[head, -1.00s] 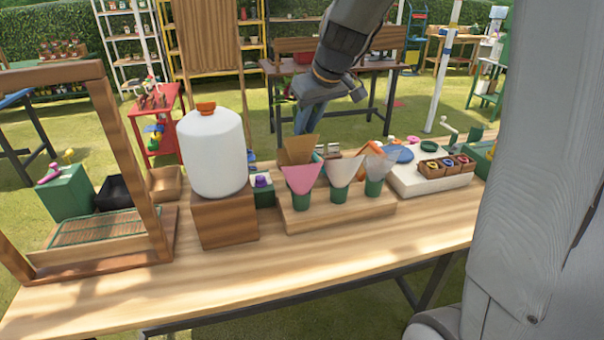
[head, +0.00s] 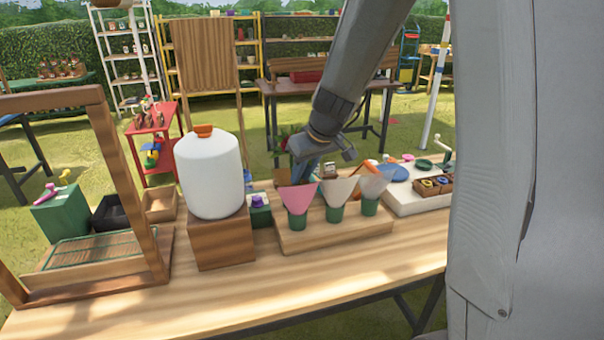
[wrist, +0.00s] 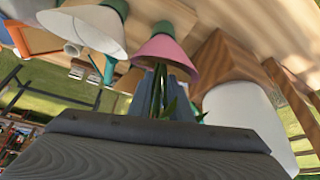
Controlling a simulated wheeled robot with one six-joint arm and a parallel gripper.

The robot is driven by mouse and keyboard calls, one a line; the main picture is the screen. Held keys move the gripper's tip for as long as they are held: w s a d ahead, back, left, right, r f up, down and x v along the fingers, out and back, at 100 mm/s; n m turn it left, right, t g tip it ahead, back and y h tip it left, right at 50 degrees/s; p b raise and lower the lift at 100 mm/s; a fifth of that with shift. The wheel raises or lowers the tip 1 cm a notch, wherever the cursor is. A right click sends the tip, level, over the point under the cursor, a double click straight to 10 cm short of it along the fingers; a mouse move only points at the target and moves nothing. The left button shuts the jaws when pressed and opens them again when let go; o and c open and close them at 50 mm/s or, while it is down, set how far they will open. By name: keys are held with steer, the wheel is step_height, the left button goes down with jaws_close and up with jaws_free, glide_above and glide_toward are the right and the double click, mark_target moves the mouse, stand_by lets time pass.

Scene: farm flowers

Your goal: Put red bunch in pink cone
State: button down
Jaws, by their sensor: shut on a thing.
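The pink cone (head: 297,195) stands in a green holder on the wooden rack, left of a white cone (head: 337,188) and a clear cone (head: 371,186). My gripper (head: 300,172) is just behind and above the pink cone, pointing down. It is shut on the bunch (head: 287,140), whose green leaves and a little red show beside my wrist. In the wrist view, green stems (wrist: 167,104) show at my fingers (wrist: 160,90), close to the mouth of the pink cone (wrist: 165,52). The blooms are mostly hidden, and I cannot tell whether the stems are inside the cone.
A white jug (head: 210,175) with an orange cap stands on a wooden block left of the rack (head: 335,235). A purple-topped green box (head: 260,208) sits between them. A white board (head: 425,197) with small items is at right. The table front is clear.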

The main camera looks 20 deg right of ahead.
steer(key=c, duration=1.6)
jaws_free()
steer(key=b+v, duration=0.2)
steer(key=v, duration=1)
steer(key=s+f+m+g, duration=0.1)
steer(key=s+f, duration=0.5)
steer(key=s+a+f+m+g+h, duration=0.1)
steer(key=s+f, duration=0.5)
steer(key=s+a+f+m+g, duration=0.1)
steer(key=s+f+g, duration=0.1)
steer(key=s+f, duration=0.3)
steer(key=shift+s+a+f+m+h, duration=0.2)
steer(key=shift+s+f+m+h, duration=0.2)
steer(key=shift+s, duration=0.05)
